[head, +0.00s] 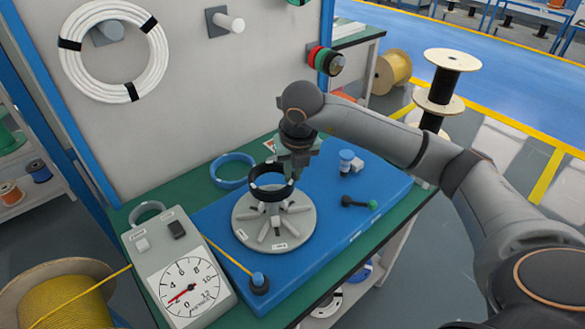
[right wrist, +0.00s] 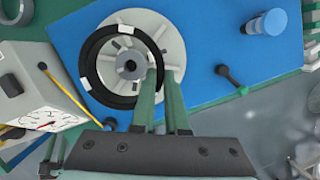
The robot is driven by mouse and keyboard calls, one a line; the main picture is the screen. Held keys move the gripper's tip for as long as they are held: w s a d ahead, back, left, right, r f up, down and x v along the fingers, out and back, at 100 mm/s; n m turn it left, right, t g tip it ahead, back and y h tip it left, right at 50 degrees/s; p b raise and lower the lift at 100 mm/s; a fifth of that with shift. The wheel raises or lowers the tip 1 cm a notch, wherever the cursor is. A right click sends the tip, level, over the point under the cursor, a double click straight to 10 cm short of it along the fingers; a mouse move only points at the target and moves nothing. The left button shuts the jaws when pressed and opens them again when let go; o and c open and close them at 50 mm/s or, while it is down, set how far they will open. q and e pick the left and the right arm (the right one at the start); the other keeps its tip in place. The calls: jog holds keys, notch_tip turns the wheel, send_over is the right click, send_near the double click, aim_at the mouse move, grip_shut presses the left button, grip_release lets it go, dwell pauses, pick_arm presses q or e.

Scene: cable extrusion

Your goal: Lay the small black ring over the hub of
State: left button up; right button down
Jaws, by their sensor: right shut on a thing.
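The small black ring (head: 262,194) has light bands. My right gripper (head: 294,174) is shut on its right side, with the fingers pointing down. The ring is over the middle of the round grey hub plate (head: 248,238), which has several radial arms and sits on a blue board. In the right wrist view the ring (right wrist: 87,70) surrounds the hub's centre (right wrist: 130,66), a little off to one side. The grey arms show below the ring in the head view, so it appears raised; exact contact cannot be told. The fingers (right wrist: 165,78) hide part of the rim. My left gripper is not in view.
A dial gauge box (head: 186,290) stands front left, with a yellow cable running to a dark blue-topped post (head: 258,284). A blue ring (head: 219,182) lies behind the hub. A black handle with green tip (head: 358,203) and a blue cylinder (head: 346,158) are to the right.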

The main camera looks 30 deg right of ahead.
jog(key=shift+f+b, duration=0.35)
jog(key=shift+f, duration=0.5)
dwell(0.3)
jog(key=shift+f+b, duration=2.75)
jog(key=shift+f, duration=0.3)
jog(key=shift+f+b, duration=0.3)
jog(key=shift+f, duration=0.05)
jog(key=c, duration=0.8)
grip_release()
jog(key=shift+s, duration=0.1)
jog(key=shift+c, duration=0.2)
jog(key=shift+a, duration=0.1)
jog(key=shift+a, duration=0.1)
